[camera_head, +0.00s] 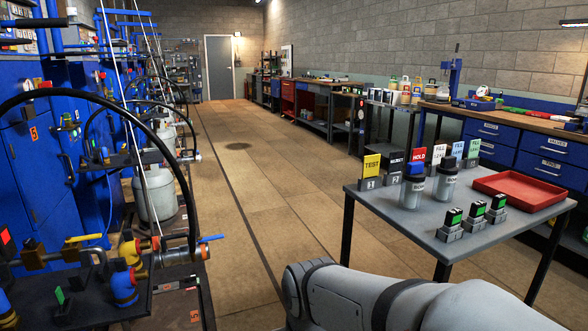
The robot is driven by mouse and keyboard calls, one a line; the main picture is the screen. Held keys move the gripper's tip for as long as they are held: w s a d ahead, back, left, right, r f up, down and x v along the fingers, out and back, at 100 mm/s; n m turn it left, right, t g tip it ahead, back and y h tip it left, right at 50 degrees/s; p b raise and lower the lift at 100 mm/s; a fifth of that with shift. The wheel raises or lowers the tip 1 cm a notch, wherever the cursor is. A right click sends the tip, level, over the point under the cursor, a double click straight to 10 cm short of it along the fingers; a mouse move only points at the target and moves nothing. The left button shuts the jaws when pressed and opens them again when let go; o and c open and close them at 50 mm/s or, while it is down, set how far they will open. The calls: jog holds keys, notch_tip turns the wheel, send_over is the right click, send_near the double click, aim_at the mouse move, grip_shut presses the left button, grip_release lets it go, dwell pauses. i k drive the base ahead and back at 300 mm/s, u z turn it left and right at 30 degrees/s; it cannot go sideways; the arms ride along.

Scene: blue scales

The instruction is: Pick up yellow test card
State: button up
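The yellow test card (372,164) stands upright in a small grey holder (369,183) marked with a number, at the back left corner of the grey table (482,242). The word TEST shows on its face. My arm crosses the bottom right of the head view, in front of the table's near edge. My gripper is not in view, so its state and what it holds do not show.
Black, red, white and blue cards (473,150) stand right of it. Two bottles (443,180), several green-topped blocks (476,210) and a red tray (519,188) share the table. Blue machinery with hoses fills the left. The floor (245,190) between is clear.

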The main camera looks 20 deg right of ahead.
aim_at(371, 164)
jog(key=i, duration=1)
jog(key=z, duration=0.05)
